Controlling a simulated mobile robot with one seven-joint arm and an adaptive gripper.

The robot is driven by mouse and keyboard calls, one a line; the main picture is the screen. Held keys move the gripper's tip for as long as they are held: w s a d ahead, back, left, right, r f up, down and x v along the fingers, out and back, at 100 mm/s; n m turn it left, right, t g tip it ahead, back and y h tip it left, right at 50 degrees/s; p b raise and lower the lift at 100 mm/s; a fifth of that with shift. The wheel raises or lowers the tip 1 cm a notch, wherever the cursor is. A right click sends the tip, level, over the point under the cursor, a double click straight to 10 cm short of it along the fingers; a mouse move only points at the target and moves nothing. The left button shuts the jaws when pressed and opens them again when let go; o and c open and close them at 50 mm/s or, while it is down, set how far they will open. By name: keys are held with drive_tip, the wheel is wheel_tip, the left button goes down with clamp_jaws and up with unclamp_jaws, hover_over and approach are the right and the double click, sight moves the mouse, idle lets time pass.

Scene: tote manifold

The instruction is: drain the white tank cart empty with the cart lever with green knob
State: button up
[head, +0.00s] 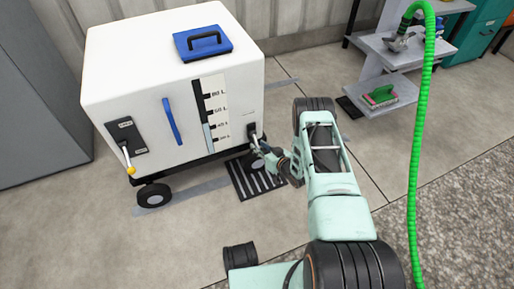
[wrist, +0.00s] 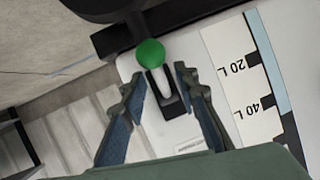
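The white tank cart (head: 140,75) stands left of centre in the head view. The light blue part of its level gauge (head: 208,135) reaches to about the 40 L mark, with black above; the gauge strip (wrist: 268,60) also shows in the wrist view. The cart lever's green knob (wrist: 150,53) lies just beyond my fingertips in the wrist view, in front of a dark forked bracket (wrist: 165,95). My gripper (wrist: 160,76) is open, one finger on each side of the knob and bracket. In the head view my gripper (head: 266,153) is at the cart's lower right corner and mostly hides the knob.
A second lever with a yellow knob (head: 130,170) is at the cart's lower left. A striped floor grate (head: 250,184) lies below my gripper. A green hose (head: 418,150) hangs at the right. A grey shelf (head: 390,60) stands behind. A grey cabinet (head: 40,90) is at the left.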

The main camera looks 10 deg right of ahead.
drive_tip(key=shift+x, duration=1.15)
clamp_jaws()
